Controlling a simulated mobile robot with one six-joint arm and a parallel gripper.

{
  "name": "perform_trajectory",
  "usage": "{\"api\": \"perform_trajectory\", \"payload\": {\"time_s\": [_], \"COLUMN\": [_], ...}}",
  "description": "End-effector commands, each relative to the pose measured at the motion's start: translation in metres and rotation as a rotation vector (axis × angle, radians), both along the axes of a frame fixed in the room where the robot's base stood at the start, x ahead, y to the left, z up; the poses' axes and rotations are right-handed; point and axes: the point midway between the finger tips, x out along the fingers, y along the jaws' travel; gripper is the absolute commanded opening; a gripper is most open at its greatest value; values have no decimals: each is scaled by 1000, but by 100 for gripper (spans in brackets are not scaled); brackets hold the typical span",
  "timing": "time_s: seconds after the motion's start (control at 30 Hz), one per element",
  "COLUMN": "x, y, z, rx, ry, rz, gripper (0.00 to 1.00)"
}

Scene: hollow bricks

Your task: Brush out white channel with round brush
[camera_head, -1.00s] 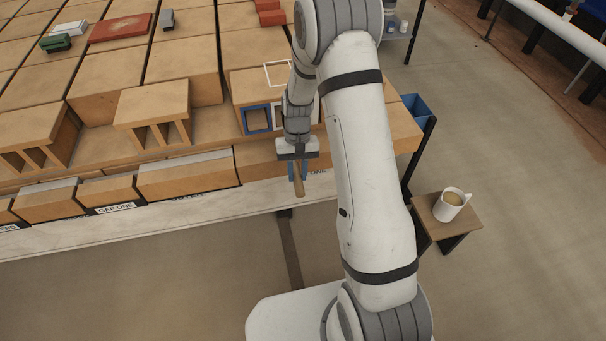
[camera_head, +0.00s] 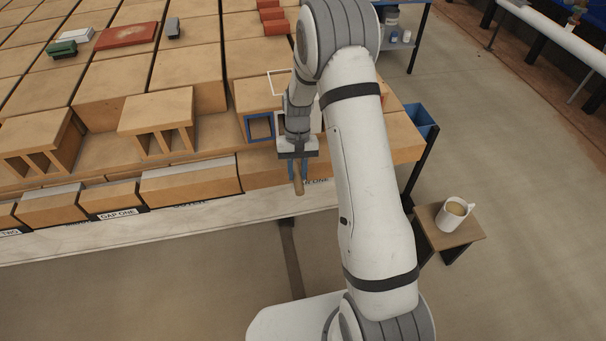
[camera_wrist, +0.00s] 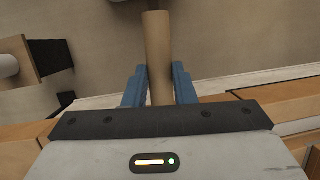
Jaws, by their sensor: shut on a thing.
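My gripper (camera_head: 298,168) has blue fingers and is shut on the light wooden handle of the round brush (camera_head: 299,187). The bristles are hidden. The gripper hangs at the front edge of the bench, in front of a hollow brick (camera_head: 255,95). This brick has a blue-framed channel (camera_head: 259,127) in its front. The white-framed channel (camera_head: 316,122) beside it is mostly hidden behind my wrist. I cannot tell whether the brush is inside it.
A white square outline (camera_head: 270,83) marks the brick's top. Other hollow bricks (camera_head: 157,112) and labelled blocks (camera_head: 115,198) stand to the left. A small side table with a mug (camera_head: 454,214) and a blue bin (camera_head: 420,117) are to the right. Floor in front is open.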

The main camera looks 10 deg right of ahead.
Motion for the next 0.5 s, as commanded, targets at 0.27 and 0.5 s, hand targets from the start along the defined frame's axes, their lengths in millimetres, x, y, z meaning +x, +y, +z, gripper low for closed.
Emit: {"api": "perform_trajectory", "payload": {"time_s": [0.27,0.5], "x": [20,37], "y": [0,0], "z": [0,0], "rx": [0,0], "ry": [-1,-2], "rz": [0,0], "gripper": [2,2]}}
